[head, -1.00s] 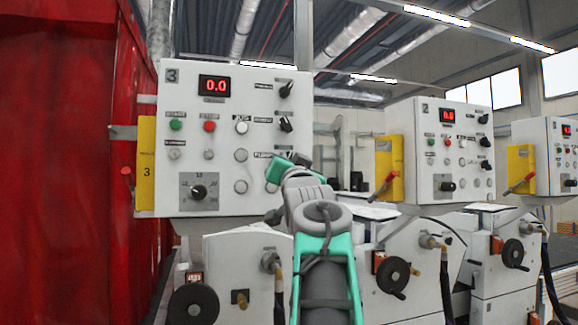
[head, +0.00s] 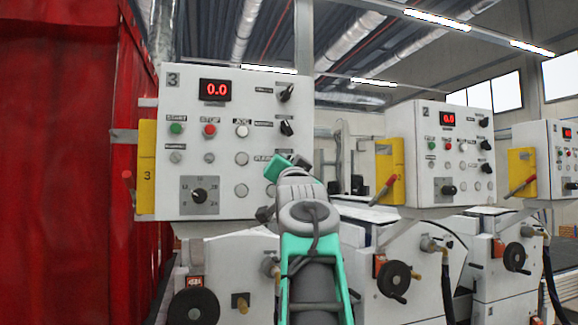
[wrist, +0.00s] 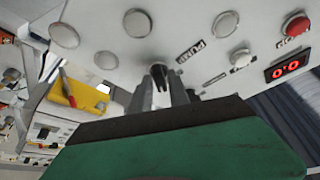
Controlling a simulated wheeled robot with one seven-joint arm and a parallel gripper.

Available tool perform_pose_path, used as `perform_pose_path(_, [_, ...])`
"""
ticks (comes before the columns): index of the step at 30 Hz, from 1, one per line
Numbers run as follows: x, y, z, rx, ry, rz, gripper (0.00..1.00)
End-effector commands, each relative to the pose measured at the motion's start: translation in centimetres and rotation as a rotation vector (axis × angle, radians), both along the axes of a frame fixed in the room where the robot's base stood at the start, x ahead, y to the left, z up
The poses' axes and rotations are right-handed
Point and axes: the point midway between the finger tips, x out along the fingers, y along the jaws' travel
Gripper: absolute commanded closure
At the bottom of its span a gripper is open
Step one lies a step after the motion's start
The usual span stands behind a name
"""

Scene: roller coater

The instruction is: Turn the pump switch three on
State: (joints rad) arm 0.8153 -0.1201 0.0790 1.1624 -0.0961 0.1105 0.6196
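The control panel marked 3 (head: 225,130) is a white box on the left of the head view. It has a red 0.0 display, buttons and dark rotary knobs. My gripper (head: 298,160) is at the panel's lower right and covers the place right of the "PUMP" label. In the wrist view a dark knob, the pump switch (wrist: 159,72), sits beside the "PUMP" label, upside down there. My gripper's grey fingers (wrist: 160,92) are around the knob at the panel face. Whether they touch or clamp it is hard to see.
Two upper knobs (head: 286,110) sit above my gripper. A yellow holder (head: 146,165) with a red handle is on the panel's left side. A red curtain (head: 65,160) stands at far left. Panel 2 (head: 445,150) and another panel (head: 545,160) stand right. Machine handwheels (head: 195,305) are below.

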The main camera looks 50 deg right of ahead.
Motion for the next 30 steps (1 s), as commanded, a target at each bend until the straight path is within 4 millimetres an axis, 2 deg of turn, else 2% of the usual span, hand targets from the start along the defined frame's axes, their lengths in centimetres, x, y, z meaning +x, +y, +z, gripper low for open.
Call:
perform_pose_path(1, [0.0,0.0,0.0,0.000,0.001,0.001,0.73])
perform_pose_path(4, [0.0,0.0,-0.1,0.000,0.001,0.000,0.65])
perform_pose_path(13, [-0.2,0.2,-0.3,0.000,0.001,0.000,0.65])
perform_pose_path(24, [-5.1,4.3,-2.7,-0.001,0.000,-0.001,0.65])
perform_pose_path(30, [-5.6,4.8,-2.7,0.001,0.002,0.000,0.65])
